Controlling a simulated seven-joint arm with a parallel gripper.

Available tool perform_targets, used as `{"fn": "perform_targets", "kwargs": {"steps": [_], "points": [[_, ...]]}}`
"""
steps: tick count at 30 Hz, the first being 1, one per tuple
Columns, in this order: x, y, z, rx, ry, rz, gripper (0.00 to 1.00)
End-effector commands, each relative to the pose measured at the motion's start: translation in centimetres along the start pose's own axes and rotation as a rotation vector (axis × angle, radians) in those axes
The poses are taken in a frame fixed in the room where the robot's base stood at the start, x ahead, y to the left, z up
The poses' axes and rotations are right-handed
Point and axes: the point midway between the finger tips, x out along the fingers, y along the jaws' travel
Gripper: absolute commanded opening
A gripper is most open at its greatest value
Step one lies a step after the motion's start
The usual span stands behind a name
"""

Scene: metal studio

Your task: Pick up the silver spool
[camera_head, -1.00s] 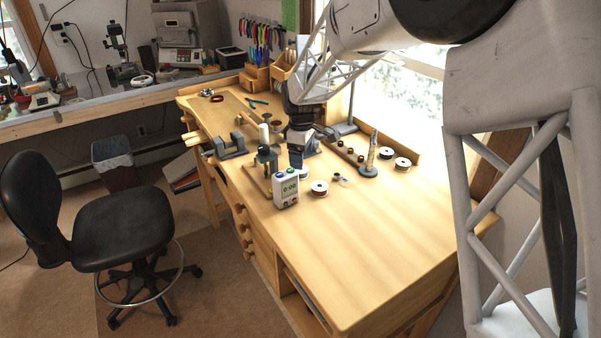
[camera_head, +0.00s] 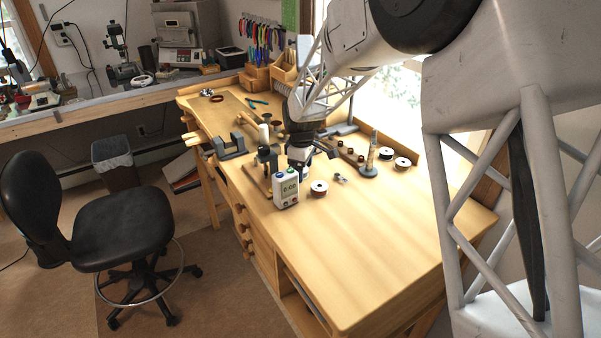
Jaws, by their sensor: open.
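My gripper (camera_head: 304,166) is low over the middle of the workbench, just behind a small white meter with a display (camera_head: 286,190). Its jaws are open, with one dark finger reaching out to the right. A spool with a pale rim and a dark reddish middle (camera_head: 319,188) stands on the bench just right of the meter, in front of the gripper. Two more spools, a pale-rimmed one (camera_head: 386,153) and a darker-centred one (camera_head: 402,163), stand farther right. I cannot tell which spool is silver; the spot under the gripper is largely hidden by it and the meter.
A rod stand with a round base (camera_head: 369,169) and a dark strip with small round pieces (camera_head: 348,155) are right of the gripper. A grey vise-like block (camera_head: 229,147) is on the left. The front right of the wooden workbench (camera_head: 380,225) is clear.

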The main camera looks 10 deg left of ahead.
Motion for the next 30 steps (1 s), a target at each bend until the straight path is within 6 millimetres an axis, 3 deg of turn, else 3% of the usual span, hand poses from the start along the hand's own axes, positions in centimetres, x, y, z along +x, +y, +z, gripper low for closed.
{"fn": "perform_targets", "kwargs": {"steps": [8, 19, 30], "points": [[-0.03, 0.0, 0.0, 0.0, 0.0, 0.0, 0.8], [-0.03, 0.0, 0.0, 0.0, 0.0, 0.0, 0.27], [-0.51, 0.02, -0.01, 0.0, 0.0, 0.001, 0.27]]}}
